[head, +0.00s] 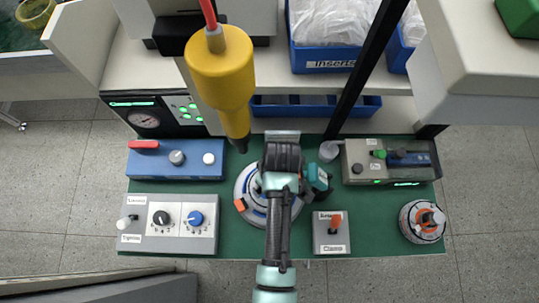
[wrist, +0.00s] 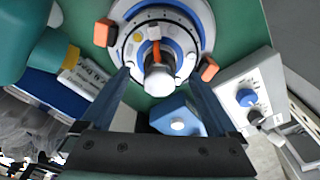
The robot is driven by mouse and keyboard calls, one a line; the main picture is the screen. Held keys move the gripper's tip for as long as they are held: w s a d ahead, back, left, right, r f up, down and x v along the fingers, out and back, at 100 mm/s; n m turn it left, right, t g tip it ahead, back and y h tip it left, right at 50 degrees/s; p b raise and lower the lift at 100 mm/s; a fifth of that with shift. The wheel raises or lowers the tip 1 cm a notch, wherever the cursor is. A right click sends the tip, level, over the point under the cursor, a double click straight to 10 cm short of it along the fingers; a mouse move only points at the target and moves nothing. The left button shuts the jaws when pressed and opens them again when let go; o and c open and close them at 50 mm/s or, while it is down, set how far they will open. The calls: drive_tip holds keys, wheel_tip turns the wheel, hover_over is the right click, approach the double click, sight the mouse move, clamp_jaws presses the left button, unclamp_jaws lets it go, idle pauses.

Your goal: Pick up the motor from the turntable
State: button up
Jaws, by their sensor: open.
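The turntable (wrist: 118,48) is a round white and blue base with orange blocks at its rim. It also shows in the head view (head: 243,186), partly hidden by my arm. In the wrist view the motor (wrist: 158,80) stands at its middle, with a pale round end and an orange piece beside it. My gripper (wrist: 158,84) is open, with one dark finger on each side of the motor's end. I cannot tell whether either finger touches it. In the head view my arm hides the motor and the fingertips.
A yellow hanging tool (head: 220,70) is left of my arm. A blue box with knobs (head: 176,159), a grey knob panel (head: 168,222), a clamp switch box (head: 331,233) and a grey device (head: 390,160) surround the turntable. Another round unit (head: 422,222) stands at the right edge.

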drive_tip(key=shift+w+a+f, duration=0.1)
drive_tip(key=shift+f, duration=0.65)
clamp_jaws()
drive_tip(key=shift+w+r, duration=0.15)
